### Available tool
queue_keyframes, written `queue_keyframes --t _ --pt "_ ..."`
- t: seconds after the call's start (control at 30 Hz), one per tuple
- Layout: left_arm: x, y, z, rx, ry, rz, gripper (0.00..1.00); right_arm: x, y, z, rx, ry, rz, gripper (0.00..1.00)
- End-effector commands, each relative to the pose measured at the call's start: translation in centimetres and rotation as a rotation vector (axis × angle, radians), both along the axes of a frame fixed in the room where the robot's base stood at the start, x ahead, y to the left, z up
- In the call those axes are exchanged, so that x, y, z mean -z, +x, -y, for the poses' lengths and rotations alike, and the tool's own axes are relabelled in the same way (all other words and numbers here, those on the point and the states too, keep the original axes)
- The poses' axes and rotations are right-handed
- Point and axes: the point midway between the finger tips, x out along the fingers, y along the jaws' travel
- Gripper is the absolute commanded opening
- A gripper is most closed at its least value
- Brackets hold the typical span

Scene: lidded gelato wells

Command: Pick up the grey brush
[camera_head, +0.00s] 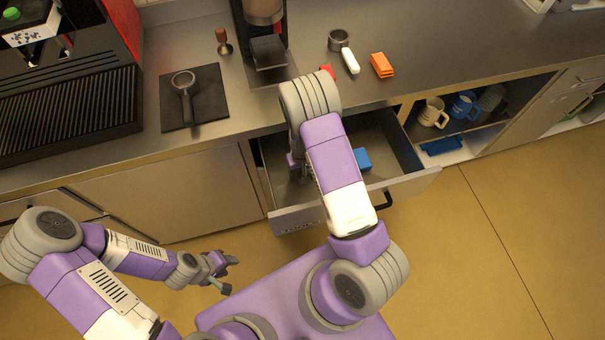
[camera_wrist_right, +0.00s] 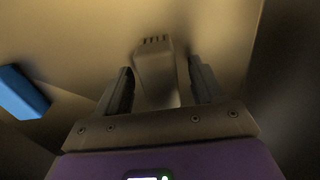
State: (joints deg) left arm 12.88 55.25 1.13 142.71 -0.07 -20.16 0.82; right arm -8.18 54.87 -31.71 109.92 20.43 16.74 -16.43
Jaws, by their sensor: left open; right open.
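The grey brush (camera_wrist_right: 154,72) shows in the right wrist view, with short dark slots or bristles at its far end. It lies between the two fingers of my right gripper (camera_wrist_right: 160,70), which is open around it; I cannot tell whether either finger touches it. In the head view my right arm reaches down into the open drawer (camera_head: 408,187), and the arm mostly hides the gripper and the brush. My left gripper (camera_head: 222,273) is open and empty in front of the cabinets, away from the drawer.
A blue block (camera_head: 362,159) lies in the drawer, right of my right arm; it also shows in the right wrist view (camera_wrist_right: 21,92). The drawer walls stand close around. Above, the counter holds a white item (camera_head: 350,62), an orange block (camera_head: 382,65) and a portafilter (camera_head: 185,92).

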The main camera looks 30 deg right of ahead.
Motion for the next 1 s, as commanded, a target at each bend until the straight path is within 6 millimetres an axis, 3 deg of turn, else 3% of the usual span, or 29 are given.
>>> queue_keyframes --t 0.07,0.43,0.73,1.0 --pt "0.0 0.0 0.0 0.000 0.000 0.000 0.43 0.0 0.0 0.0 0.000 0.000 0.000 0.68" --pt "0.0 0.0 0.0 0.000 0.000 0.000 0.43 0.0 0.0 0.0 0.000 0.000 0.000 0.12" --pt "-0.2 0.0 0.0 0.000 0.000 0.000 0.43 -0.8 0.0 0.0 -0.001 0.000 0.001 0.12" --pt "-1.7 0.0 0.0 0.000 0.000 0.000 0.43 -6.0 0.1 -0.1 -0.001 0.001 0.004 0.12"
